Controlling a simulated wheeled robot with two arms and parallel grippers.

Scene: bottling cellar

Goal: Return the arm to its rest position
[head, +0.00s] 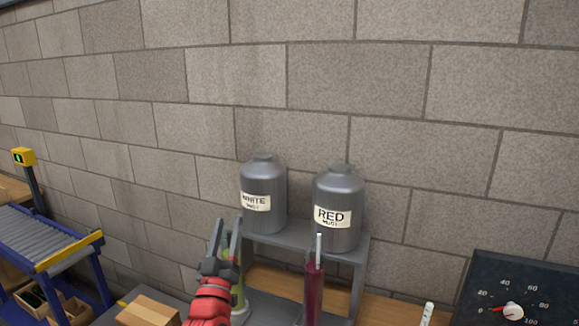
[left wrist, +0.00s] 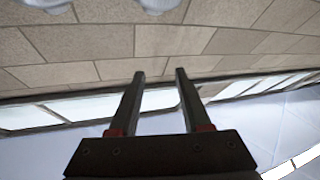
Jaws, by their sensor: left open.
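My left gripper (head: 228,226) is raised with its fingers pointing up, in front of the left part of a grey stand. It is open and nothing shows between its fingers. The left wrist view also shows its two fingers (left wrist: 158,76) apart and empty, with block wall and a bright ceiling area beyond. The red wrist of my left arm shows at the bottom of the head view. My right gripper is not in view.
Grey tanks labelled WHITE (head: 263,190) and RED (head: 340,215) stand on the grey stand (head: 360,262). A dark red bottle (head: 314,295) stands before it; a green object (head: 239,296) is partly hidden behind my gripper. A cardboard box (head: 147,311), roller conveyor (head: 45,237) and dial panel (head: 545,285) flank them.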

